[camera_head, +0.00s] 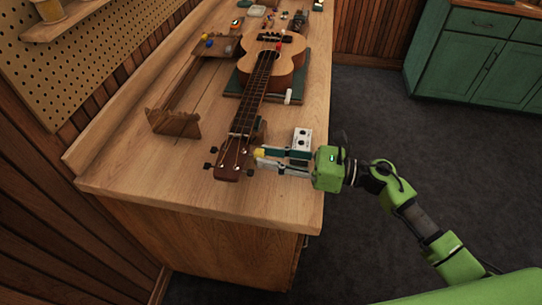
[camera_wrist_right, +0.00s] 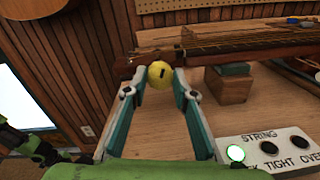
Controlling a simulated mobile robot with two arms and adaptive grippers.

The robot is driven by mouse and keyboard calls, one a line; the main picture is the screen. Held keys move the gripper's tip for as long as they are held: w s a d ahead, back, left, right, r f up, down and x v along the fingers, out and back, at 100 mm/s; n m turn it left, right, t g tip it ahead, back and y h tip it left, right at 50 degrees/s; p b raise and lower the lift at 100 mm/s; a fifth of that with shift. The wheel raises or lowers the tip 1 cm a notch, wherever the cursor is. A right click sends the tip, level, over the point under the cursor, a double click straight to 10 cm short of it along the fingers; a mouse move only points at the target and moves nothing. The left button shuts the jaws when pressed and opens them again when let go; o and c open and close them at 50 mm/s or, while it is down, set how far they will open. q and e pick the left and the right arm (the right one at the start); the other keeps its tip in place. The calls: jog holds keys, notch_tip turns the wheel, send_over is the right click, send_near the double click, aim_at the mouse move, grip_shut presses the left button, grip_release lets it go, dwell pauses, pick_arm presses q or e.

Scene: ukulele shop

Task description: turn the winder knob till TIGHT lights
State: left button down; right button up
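The ukulele (camera_head: 268,75) lies on the bench with its headstock (camera_head: 232,160) toward the near edge. The round yellow winder knob (camera_wrist_right: 160,75), with a dark mark on its face, is at the headstock; it also shows in the head view (camera_head: 259,153). My right gripper (camera_wrist_right: 157,80) has its fingers apart, one on each side of the knob, with thin gaps seeming to show. The white STRING box (camera_wrist_right: 270,150) has three indicators; the left one glows and the TIGHT one is dark. Its left label is partly hidden by my gripper. My left gripper is not in view.
A wooden block (camera_wrist_right: 228,86) stands under the neck near the right finger. A wooden rack (camera_head: 173,122) is left of the ukulele, with small tools at the back. The bench front (camera_head: 190,196) is bare. Green cabinets (camera_head: 465,68) stand across the floor.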

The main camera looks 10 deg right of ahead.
jog(key=shift+m, duration=0.3)
jog(key=m, duration=0.5)
jog(key=shift+w+r+p, duration=0.1)
jog(key=shift+p, duration=0.3)
jog(key=m+p, duration=0.2)
jog(key=m, duration=0.4)
jog(key=shift+w+d+g, duration=0.1)
jog(key=shift+g, duration=0.2)
jog(key=m+p, duration=0.2)
jog(key=m, duration=0.4)
jog(key=m+p, duration=0.1)
jog(key=m, duration=0.4)
jog(key=shift+g+p, duration=0.3)
jog(key=shift+f, duration=0.2)
jog(key=o, duration=0.8)
jog(key=shift+o, duration=0.2)
jog(key=shift+d, duration=0.1)
